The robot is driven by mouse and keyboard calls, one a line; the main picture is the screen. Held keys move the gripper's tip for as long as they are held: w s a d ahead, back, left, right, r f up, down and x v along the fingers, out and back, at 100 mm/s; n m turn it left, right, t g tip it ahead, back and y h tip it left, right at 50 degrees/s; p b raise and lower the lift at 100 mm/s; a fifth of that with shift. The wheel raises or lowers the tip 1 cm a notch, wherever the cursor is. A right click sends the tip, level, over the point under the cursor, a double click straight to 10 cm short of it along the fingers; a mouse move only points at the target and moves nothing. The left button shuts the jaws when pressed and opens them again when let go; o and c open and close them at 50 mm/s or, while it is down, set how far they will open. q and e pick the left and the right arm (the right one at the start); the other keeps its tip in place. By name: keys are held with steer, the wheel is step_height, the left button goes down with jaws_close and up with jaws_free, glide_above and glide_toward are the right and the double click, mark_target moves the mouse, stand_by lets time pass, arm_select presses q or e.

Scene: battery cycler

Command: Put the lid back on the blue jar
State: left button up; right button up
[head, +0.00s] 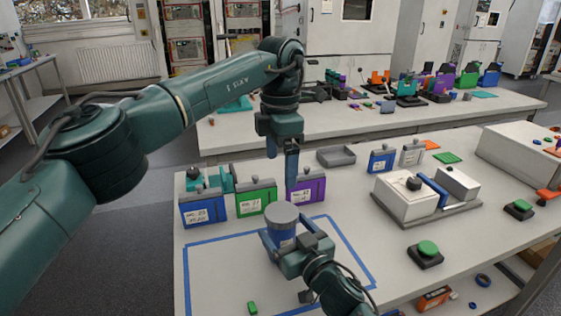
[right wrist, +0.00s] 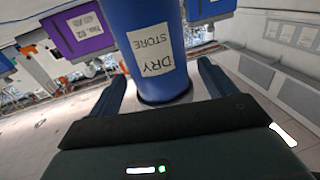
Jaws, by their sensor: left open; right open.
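The blue jar (head: 281,235) stands upright inside the blue tape outline on the near table. A round grey lid (head: 281,212) covers its top; whether it is fully seated I cannot tell. In the right wrist view the jar (right wrist: 155,50) shows a white "DRY STORE" label. My right gripper (head: 292,245) is open, with its fingers (right wrist: 160,88) on either side of the jar and gaps visible. My left gripper (head: 291,178) is open and empty, pointing down behind the jar in front of the purple box; its fingers overlap in this view.
Blue (head: 203,211), green (head: 257,202) and purple (head: 310,184) labelled boxes stand behind the outline. A grey tray (head: 336,154) lies behind them. A white device (head: 405,205) and green button (head: 428,248) are at right. A small green piece (head: 252,308) lies in front. The outlined area is mostly clear.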

steer(key=b+v, duration=0.1)
steer(key=v, duration=1)
